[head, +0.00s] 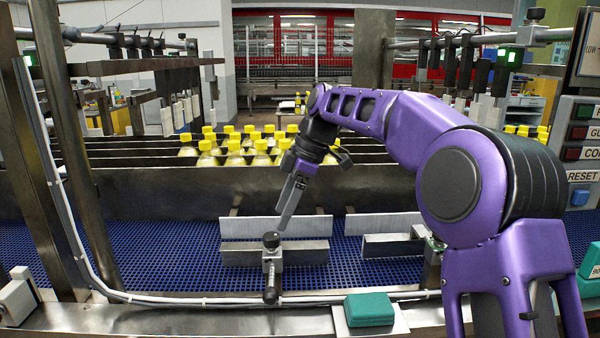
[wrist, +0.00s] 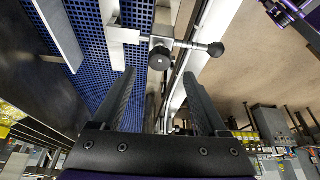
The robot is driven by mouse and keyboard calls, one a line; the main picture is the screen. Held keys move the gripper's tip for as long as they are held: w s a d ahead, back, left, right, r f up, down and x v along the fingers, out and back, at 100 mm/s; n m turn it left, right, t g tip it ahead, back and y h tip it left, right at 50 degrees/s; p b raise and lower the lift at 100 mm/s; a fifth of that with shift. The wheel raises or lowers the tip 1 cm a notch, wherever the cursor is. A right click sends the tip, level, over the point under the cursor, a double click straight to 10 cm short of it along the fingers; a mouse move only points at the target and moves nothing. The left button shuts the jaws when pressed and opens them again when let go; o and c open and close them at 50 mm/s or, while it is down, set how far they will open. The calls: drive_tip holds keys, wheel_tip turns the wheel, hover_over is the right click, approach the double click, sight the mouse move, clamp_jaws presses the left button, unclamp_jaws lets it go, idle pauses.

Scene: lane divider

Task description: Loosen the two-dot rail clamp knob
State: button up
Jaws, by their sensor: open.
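A rail clamp (head: 272,262) stands at the front edge of the blue mesh conveyor. It has a round black knob (head: 271,240) on top and a dark-tipped handle (head: 270,296) toward me. In the wrist view the round knob (wrist: 160,58) lies just beyond and between the fingertips, with the ball-ended handle (wrist: 215,49) to its right. Dot marks on the clamp are not readable.
Yellow-capped bottles (head: 235,150) stand in lanes behind. Flat guide plates (head: 275,226) stand on the conveyor (head: 170,250) behind the clamp. A teal box (head: 370,308) sits at the front right. Another clamp (head: 18,297) is at far left. A button panel (head: 578,150) is at right.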

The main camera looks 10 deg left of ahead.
drive_tip(key=v, duration=1)
